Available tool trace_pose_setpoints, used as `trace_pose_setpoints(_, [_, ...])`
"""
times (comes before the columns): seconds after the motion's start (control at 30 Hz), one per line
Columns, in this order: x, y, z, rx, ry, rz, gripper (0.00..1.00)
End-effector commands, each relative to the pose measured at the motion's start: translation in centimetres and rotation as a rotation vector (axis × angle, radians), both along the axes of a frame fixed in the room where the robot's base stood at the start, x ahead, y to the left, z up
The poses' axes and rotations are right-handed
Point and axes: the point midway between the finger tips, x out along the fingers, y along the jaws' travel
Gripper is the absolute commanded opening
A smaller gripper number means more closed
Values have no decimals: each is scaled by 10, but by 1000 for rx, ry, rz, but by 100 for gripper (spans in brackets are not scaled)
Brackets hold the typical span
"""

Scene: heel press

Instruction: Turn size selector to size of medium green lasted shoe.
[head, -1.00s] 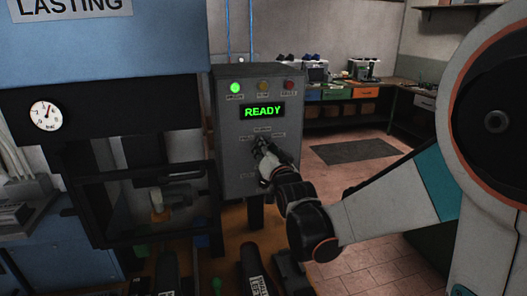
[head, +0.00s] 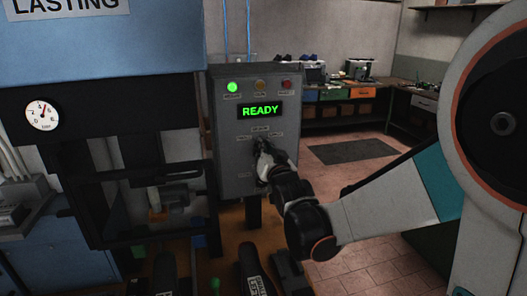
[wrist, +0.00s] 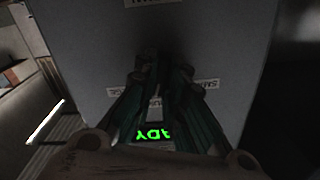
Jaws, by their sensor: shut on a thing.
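The size selector is on the grey control box (head: 226,150), below the READY display (head: 262,111); the knob itself is hidden behind my gripper. Small labels, too small to read in the head view, surround it. My gripper (head: 262,147) is at the box front and shut on the selector. In the wrist view my gripper's fingers (wrist: 160,75) close together against the panel, with the inverted display (wrist: 152,135) partly behind them. The selector's setting cannot be read. A dark shoe form with a white label (head: 259,284) stands at the bottom; no green shoe is clearly visible.
The press with its gauge (head: 42,115) and dark frame stands left of the box. The green lamp (head: 232,87) is lit. A workbench (head: 340,108) stands at the back. The floor (head: 370,240) to the right is open.

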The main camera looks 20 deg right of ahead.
Motion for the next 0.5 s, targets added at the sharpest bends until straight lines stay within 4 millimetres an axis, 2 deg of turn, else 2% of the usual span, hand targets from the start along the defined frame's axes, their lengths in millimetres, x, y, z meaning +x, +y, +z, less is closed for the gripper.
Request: trace_pose_setpoints(0.5, [-1,0,-1,-292,1,0,0])
